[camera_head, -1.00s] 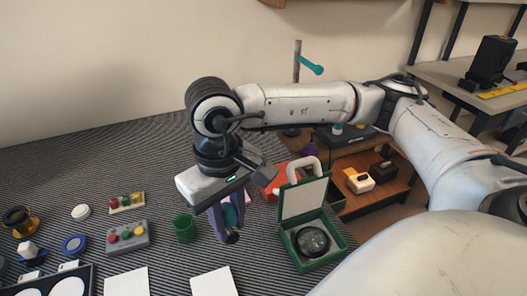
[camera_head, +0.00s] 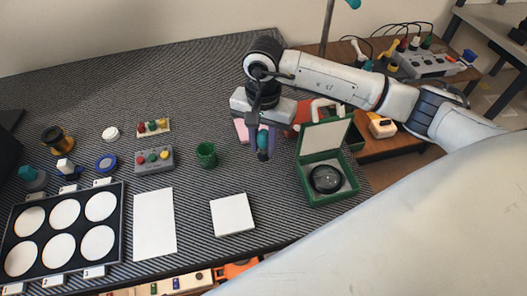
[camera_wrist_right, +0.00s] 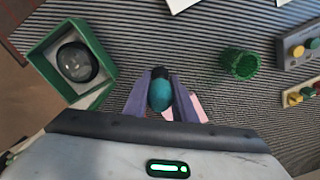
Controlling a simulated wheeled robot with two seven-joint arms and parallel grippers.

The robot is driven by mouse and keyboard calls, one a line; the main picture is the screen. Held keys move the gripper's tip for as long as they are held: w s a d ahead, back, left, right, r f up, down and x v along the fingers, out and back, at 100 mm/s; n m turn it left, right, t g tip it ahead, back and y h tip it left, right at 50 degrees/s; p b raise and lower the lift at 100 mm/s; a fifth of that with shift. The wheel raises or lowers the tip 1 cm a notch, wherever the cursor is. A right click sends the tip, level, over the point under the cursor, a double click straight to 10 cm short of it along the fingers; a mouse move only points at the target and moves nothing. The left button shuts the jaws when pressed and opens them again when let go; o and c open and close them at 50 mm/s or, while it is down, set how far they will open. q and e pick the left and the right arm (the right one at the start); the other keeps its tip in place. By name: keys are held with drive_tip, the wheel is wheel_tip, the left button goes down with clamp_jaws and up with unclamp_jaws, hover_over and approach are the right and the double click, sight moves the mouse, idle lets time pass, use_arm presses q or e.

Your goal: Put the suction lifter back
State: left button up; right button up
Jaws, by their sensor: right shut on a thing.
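My right gripper (camera_head: 262,145) is shut on the suction lifter, a teal rounded body with a dark tip (camera_wrist_right: 160,93), held between its two purple fingers in the right wrist view. In the head view the lifter's teal body (camera_head: 263,138) shows between the fingers, above the striped mat. A pink pad (camera_head: 240,131) lies on the mat just behind and left of the fingers; it also shows partly hidden beside the fingers in the wrist view (camera_wrist_right: 197,107). I cannot tell how high the lifter is above the mat. My left gripper is not in view.
The open green box (camera_head: 311,194) with a black lens stands right of the gripper. A green cup (camera_head: 206,153) stands left. A white pad (camera_head: 233,214), a grey button box (camera_head: 154,160) and a black tray with white discs (camera_head: 77,205) are further left. Bare mat lies in front of the gripper.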

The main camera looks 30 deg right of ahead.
sight(263, 156)
drive_tip(key=shift+f, duration=1.85)
drive_tip(key=shift+f, duration=0.2)
drive_tip(key=o, duration=1)
wheel_tip(263, 156, up, 12)
drive_tip(key=shift+r+b, duration=0.25)
drive_tip(key=shift+b, duration=0.25)
